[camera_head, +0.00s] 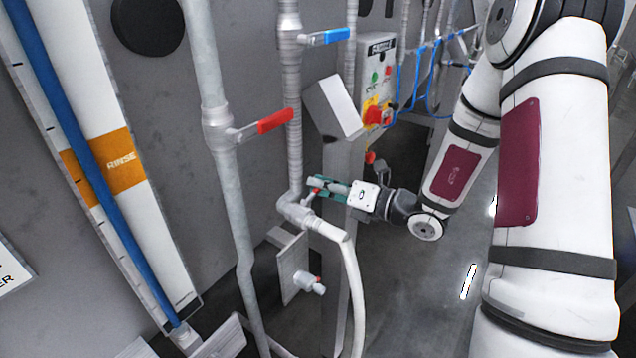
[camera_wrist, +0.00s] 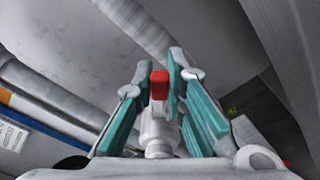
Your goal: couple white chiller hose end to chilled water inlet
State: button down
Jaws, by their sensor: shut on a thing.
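My gripper (camera_head: 314,187), with teal fingers, is beside the bottom of a grey vertical pipe in the head view. In the wrist view my gripper (camera_wrist: 159,68) is shut on a pale fitting (camera_wrist: 158,132) with a red tab (camera_wrist: 159,85). I cannot tell if this fitting is the hose end. A white hose (camera_head: 351,268) runs from the grey pipe elbow (camera_head: 298,211) just below my gripper and bends downward. A pale stub with a red tip (camera_head: 309,283) sticks out of a grey plate (camera_head: 289,262) lower down. Neither is labelled as the chilled water inlet.
Grey pipes with a red lever (camera_head: 275,121) and a blue lever (camera_head: 330,36) stand near the arm. A control box (camera_head: 376,80) is behind. A blue hose (camera_head: 75,140) crosses a RINSE sign (camera_head: 122,160) at left. Open floor shows at lower right.

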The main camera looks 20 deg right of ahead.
jog(key=shift+s+d+f+m+t+h, duration=0.1)
jog(key=shift+s+m+t+h, duration=0.15)
jog(key=shift+t, duration=0.25)
jog(key=shift+s+d+r+m+t+h, duration=0.1)
jog(key=shift+m+t+h, duration=0.05)
jog(key=shift+m+t, duration=0.3)
jog(key=shift+s+d+f+m+t+h, duration=0.1)
jog(key=shift+s+m+t+h, duration=0.1)
jog(key=shift+t, duration=0.35)
jog(key=c, duration=1.6)
grip_release()
jog(key=shift+a, duration=0.1)
jog(key=v, duration=1.2)
